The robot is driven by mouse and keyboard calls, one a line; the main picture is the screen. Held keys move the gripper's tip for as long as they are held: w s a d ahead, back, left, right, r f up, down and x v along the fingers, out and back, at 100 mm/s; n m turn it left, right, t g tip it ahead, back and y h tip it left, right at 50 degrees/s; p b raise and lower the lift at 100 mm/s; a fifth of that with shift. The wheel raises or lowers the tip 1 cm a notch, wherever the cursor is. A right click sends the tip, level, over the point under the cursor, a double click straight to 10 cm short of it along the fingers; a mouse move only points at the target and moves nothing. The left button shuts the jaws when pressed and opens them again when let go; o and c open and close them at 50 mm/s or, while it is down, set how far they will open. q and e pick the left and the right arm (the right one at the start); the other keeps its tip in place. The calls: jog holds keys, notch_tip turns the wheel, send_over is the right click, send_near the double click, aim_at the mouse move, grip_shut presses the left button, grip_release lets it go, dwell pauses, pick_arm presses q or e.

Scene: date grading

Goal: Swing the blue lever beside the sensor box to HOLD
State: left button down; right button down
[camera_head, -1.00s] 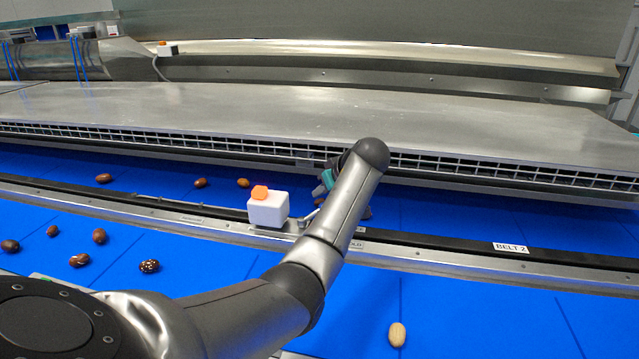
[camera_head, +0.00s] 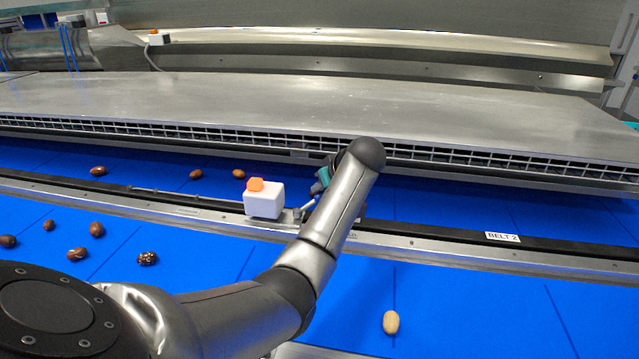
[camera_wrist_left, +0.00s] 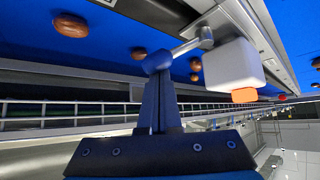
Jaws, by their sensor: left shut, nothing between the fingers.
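The white sensor box (camera_head: 264,201) with an orange cap stands on the metal rail between the belts; it also shows in the left wrist view (camera_wrist_left: 232,64). Beside it is the lever, with a grey arm (camera_wrist_left: 186,47) and a blue knob (camera_wrist_left: 157,62). In the head view the lever (camera_head: 304,211) slants up to the right, its end hidden by my arm. My left gripper (camera_wrist_left: 160,80) is shut and empty, its fingertips at the knob; whether they touch it I cannot tell. A label (camera_head: 352,235) on the rail is mostly hidden behind my forearm. My right gripper is out of view.
Several brown dates (camera_head: 97,229) lie on the blue belts, and a pale one (camera_head: 391,322) lies on the near belt. A steel cover (camera_head: 250,105) with a grille edge overhangs the far belt. The rail right of my arm, by the BELT 2 label (camera_head: 503,237), is clear.

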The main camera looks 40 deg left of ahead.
pick_arm(q)
jog(key=shift+s+d+m+t+p, duration=0.2)
jog(key=shift+m+t+p, duration=0.25)
jog(key=shift+p, duration=0.5)
jog(key=s+m+t+h+p, duration=0.1)
jog(key=m+p, duration=0.1)
jog(key=p, duration=0.2)
jog(key=s+d+m+t+h+p, duration=0.1)
jog(key=m+t+h+p, duration=0.1)
jog(key=p, duration=0.3)
jog(key=s+d+m+t+h+p, duration=0.1)
jog(key=m+p, duration=0.3)
jog(key=p, duration=0.1)
jog(key=shift+d+r, duration=0.2)
jog(key=shift+d, duration=0.05)
jog(key=shift+s+d+m+t+h+p, duration=0.1)
jog(key=shift+s+m+t+h+p, duration=0.25)
jog(key=shift+m+h+p, duration=0.5)
jog(key=shift+s+f+m+h+p, duration=0.15)
jog(key=shift+s+m+h+p, duration=0.25)
jog(key=shift+m+h+p, duration=0.35)
jog(key=shift+s+d, duration=0.2)
jog(key=shift+s, duration=0.05)
jog(key=shift+s, duration=0.1)
